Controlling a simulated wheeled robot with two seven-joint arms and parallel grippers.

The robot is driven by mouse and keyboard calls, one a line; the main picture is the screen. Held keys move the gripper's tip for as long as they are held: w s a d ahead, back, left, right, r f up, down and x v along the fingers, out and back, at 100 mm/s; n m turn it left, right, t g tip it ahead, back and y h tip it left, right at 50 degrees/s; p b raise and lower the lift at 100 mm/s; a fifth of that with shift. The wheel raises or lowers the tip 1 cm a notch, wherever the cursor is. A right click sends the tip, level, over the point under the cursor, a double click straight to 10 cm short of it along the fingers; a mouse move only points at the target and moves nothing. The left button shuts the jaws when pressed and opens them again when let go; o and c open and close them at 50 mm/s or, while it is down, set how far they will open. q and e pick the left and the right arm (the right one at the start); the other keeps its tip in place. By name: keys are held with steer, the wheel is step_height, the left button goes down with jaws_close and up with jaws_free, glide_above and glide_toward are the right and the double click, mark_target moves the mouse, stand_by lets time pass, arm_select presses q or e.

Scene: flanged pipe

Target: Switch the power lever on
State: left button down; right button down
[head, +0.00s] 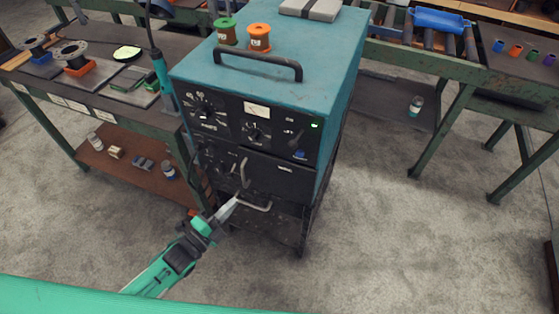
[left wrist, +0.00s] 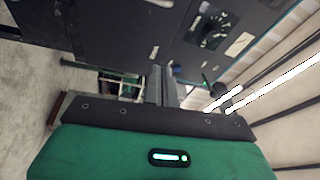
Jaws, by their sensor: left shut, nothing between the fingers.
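The power source is a teal cabinet (head: 300,80) with a black front panel. A light grey lever (head: 244,172), probably the power lever, stands near upright on the lower panel. A grey bar handle (head: 254,206) sits below it. My left gripper (head: 235,201) is shut and empty, its fingertips by the left end of that bar, just below the lever. I cannot tell whether they touch. In the left wrist view the shut fingers (left wrist: 161,72) point at the dark panel (left wrist: 100,30). My right gripper is not in view.
A small green light (head: 314,125) glows on the panel. Green and orange spools (head: 260,36) stand on the cabinet top near a black carry handle (head: 258,62). A workbench (head: 105,105) stands left, a roller conveyor (head: 430,55) behind right. Floor right of the cabinet is clear.

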arm_select(q)
steer(key=s+d+r+m+h, duration=0.2)
steer(key=r+m+h, duration=0.15)
steer(key=r, duration=0.35)
steer(key=s+d+r+m+h, duration=0.2)
steer(key=r+m+h, duration=0.15)
steer(key=r, duration=0.25)
steer(key=p, duration=0.5)
glide_toward(298, 138)
step_height(298, 138, up, 3)
steer(key=d, duration=0.2)
steer(key=shift+w+d+r+g+y, duration=0.25)
steer(key=shift+w+r+g+y, duration=0.05)
steer(key=shift+w+r+g, duration=0.1)
steer(key=shift+p, duration=0.3)
steer(key=shift+r+n+y+p, duration=0.3)
steer(key=shift+r+y+p, duration=0.4)
steer(key=shift+r+p, duration=0.25)
steer(key=shift+f, duration=0.1)
